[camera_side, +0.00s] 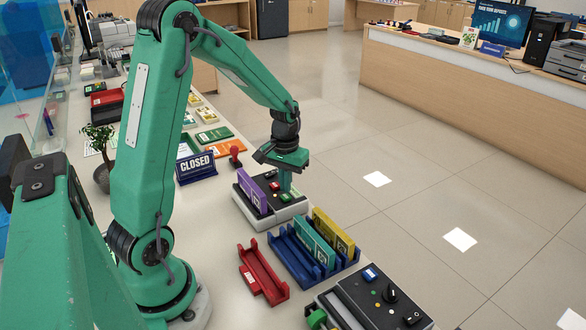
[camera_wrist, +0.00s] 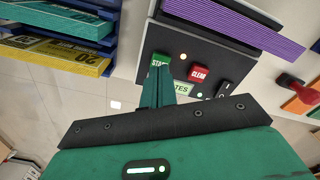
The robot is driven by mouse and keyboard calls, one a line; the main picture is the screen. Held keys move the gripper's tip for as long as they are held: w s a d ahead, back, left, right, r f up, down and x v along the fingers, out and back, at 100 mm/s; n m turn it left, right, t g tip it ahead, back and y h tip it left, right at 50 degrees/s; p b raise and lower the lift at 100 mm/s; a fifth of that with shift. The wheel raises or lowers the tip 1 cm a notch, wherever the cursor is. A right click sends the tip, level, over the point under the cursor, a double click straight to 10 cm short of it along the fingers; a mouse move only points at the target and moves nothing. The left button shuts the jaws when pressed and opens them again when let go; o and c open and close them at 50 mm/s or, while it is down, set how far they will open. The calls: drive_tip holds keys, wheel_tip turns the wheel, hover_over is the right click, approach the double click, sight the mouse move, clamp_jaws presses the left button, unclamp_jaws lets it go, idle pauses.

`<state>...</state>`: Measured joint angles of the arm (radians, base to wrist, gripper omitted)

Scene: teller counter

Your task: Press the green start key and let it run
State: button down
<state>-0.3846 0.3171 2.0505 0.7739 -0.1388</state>
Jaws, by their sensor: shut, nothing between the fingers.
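The note counter (camera_side: 268,213) is a black-topped, light-sided machine on the counter, with a purple bundle of notes (camera_side: 252,190) standing in it. In the wrist view its panel shows the green start key (camera_wrist: 159,60), a red CLEAR key (camera_wrist: 199,74), a small lit lamp (camera_wrist: 183,57) and a pale green display (camera_wrist: 184,89) partly hidden by my fingers. My gripper (camera_wrist: 158,74) is shut and empty, its fingertips at the near edge of the start key and covering part of it. In the side view my gripper (camera_side: 285,187) points down over the panel. I cannot tell whether the tips touch the key.
A blue rack (camera_side: 300,262) with teal and yellow bundles and an empty red tray (camera_side: 262,275) stand in front of the machine. A black control box (camera_side: 378,300) is nearer. A red-handled stamp (camera_side: 235,155) and CLOSED sign (camera_side: 195,167) stand behind.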

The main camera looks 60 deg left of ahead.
sight(286, 197)
wheel_tip(286, 197, up, 7)
idle(1.1)
drive_tip(key=s+d+r+m+t, duration=0.5)
drive_tip(key=s+d+r, duration=0.5)
drive_tip(key=s+d, duration=0.4)
drive_tip(key=shift+d+m+t, duration=0.3)
drive_tip(key=shift+d+m, duration=0.05)
drive_tip(key=shift+m, duration=0.15)
